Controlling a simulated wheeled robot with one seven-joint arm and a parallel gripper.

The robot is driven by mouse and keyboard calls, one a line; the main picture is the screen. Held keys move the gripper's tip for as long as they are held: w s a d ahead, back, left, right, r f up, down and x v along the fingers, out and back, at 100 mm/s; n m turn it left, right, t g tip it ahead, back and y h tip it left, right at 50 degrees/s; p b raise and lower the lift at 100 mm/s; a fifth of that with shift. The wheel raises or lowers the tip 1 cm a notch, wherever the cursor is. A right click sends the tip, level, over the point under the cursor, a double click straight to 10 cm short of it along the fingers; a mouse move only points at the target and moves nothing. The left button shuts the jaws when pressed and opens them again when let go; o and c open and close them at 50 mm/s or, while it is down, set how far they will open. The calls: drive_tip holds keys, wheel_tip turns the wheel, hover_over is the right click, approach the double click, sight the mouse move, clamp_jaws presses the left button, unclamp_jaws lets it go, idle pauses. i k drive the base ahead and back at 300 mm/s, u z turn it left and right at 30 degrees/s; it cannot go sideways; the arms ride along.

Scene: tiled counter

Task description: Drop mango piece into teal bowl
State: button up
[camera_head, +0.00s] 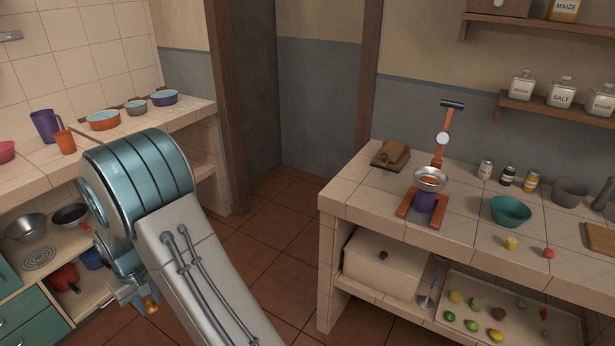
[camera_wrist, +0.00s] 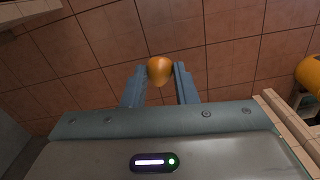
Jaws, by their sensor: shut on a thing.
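The teal bowl (camera_head: 510,211) sits on the right counter, upright and apparently empty. My gripper (camera_head: 136,300) hangs low at the left in the head view, above the floor and far from the bowl. It is shut on an orange-yellow rounded piece (camera_wrist: 160,69), which I take as the mango piece. In the wrist view the piece sits between the two fingertips, with floor tiles behind it. In the head view only a small orange part of it (camera_head: 151,304) shows, the rest hidden by my arm.
A yellow piece (camera_head: 511,243) and a red one (camera_head: 548,253) lie on the right counter (camera_head: 380,205) near the bowl. A scale with a metal pan (camera_head: 430,179) stands left of it. A tray of produce (camera_head: 470,332) is below. Open floor (camera_head: 285,225) separates the counters.

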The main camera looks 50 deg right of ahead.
sight(510, 222)
drive_tip(key=u, duration=0.1)
drive_tip(key=k, duration=1.05)
drive_tip(key=z, duration=2.3)
